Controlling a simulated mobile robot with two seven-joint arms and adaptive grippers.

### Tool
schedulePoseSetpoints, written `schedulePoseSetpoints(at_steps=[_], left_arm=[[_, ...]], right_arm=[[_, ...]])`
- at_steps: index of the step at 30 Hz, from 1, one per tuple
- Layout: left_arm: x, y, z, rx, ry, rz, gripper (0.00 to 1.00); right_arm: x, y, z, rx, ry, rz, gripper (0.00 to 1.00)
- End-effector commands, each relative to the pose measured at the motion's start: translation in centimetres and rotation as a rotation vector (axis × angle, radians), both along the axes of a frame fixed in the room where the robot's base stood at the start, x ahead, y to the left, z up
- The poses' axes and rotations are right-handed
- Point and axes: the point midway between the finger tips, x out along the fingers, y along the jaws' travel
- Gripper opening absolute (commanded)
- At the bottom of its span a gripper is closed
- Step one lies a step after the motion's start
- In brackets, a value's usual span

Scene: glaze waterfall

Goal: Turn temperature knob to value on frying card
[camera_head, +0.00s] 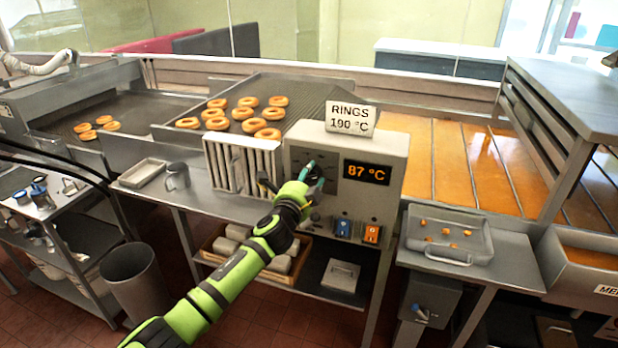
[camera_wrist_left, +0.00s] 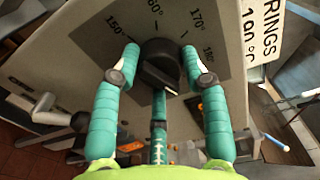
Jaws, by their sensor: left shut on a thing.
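The black temperature knob (camera_wrist_left: 160,62) sits on a dark dial plate (camera_wrist_left: 105,38) marked 150°, 160°, 170° and further values. My left gripper (camera_head: 311,172) is at the front of the grey control box (camera_head: 388,148). In the left wrist view its teal fingers (camera_wrist_left: 160,50) are closed on the knob, one on each side. In the head view the gripper hides most of the knob. The frying card (camera_head: 350,118) on top of the box reads RINGS and what looks like 190 °C. The display (camera_head: 366,172) shows 87 °C. My right gripper is out of view.
A blue switch (camera_head: 343,228) and an orange switch (camera_head: 371,233) sit low on the box. A white rack (camera_head: 240,163) stands at its left. Browned rings (camera_head: 243,113) lie on the conveyor behind. A tray with orange bits (camera_head: 418,234) is at right.

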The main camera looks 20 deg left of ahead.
Motion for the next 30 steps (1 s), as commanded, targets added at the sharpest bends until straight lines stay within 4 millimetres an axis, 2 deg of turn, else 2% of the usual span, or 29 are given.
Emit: schedulePoseSetpoints(at_steps=[1, 11, 12, 14, 25, 30], left_arm=[[0.2, 0.1, 0.9, 0.002, -0.015, 0.001, 0.12], [0.2, 0.2, 0.9, 0.004, -0.015, 0.002, 0.12], [0.2, 0.2, 0.9, 0.004, -0.015, 0.002, 0.49], [0.2, 0.2, 0.9, 0.004, -0.014, 0.002, 0.69], [0.0, 0.1, 0.3, 0.004, -0.006, 0.001, 0.69], [-1.2, 0.2, 0.2, 0.005, -0.005, 0.001, 0.69]], right_arm=[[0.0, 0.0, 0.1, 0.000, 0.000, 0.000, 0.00], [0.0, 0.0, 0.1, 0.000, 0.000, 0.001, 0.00], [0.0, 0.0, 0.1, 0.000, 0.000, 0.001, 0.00], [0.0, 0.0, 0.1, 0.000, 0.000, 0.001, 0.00], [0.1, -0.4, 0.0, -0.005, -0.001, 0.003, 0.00], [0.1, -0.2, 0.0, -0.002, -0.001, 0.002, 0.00]])
